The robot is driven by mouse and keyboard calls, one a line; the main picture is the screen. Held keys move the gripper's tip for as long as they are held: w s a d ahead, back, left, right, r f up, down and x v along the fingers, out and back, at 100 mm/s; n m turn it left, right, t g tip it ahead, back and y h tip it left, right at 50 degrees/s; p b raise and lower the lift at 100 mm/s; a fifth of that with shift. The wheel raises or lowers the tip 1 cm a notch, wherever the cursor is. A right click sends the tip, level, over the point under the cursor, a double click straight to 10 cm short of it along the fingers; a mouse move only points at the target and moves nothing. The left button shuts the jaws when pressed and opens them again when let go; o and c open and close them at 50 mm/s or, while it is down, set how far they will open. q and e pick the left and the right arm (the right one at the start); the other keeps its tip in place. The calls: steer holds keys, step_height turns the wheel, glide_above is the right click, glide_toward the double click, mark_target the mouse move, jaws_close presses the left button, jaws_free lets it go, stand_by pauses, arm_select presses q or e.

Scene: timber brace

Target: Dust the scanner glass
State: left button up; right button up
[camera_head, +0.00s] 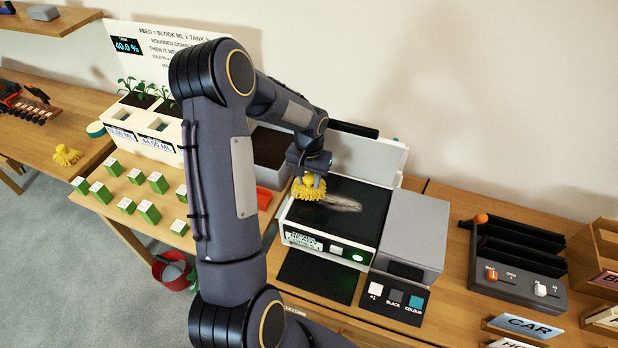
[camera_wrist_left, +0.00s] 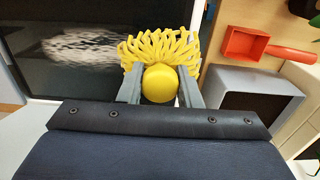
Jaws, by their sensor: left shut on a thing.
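The scanner (camera_head: 318,240) has its lid (camera_head: 364,158) raised, and its dark glass (camera_head: 362,224) shows. A pale dusty smear (camera_head: 342,203) lies on the glass; it also shows in the left wrist view (camera_wrist_left: 90,44). My left gripper (camera_head: 310,178) is shut on the round knob of a yellow duster (camera_head: 308,191). The duster's strands (camera_wrist_left: 158,45) spread at the left part of the glass, beside the smear. I cannot tell whether they touch the glass. My right gripper is not in view.
A grey box (camera_head: 415,228) stands right of the scanner, behind a button panel (camera_head: 394,300). A red scoop (camera_wrist_left: 247,43) lies beside the scanner. Green blocks (camera_head: 149,212) and a planter (camera_head: 145,128) are at left. Another yellow duster (camera_head: 66,155) sits on the far left table.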

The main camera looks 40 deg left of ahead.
arm_select(q)
steer(key=shift+f+b, duration=0.6)
steer(key=shift+f, duration=0.1)
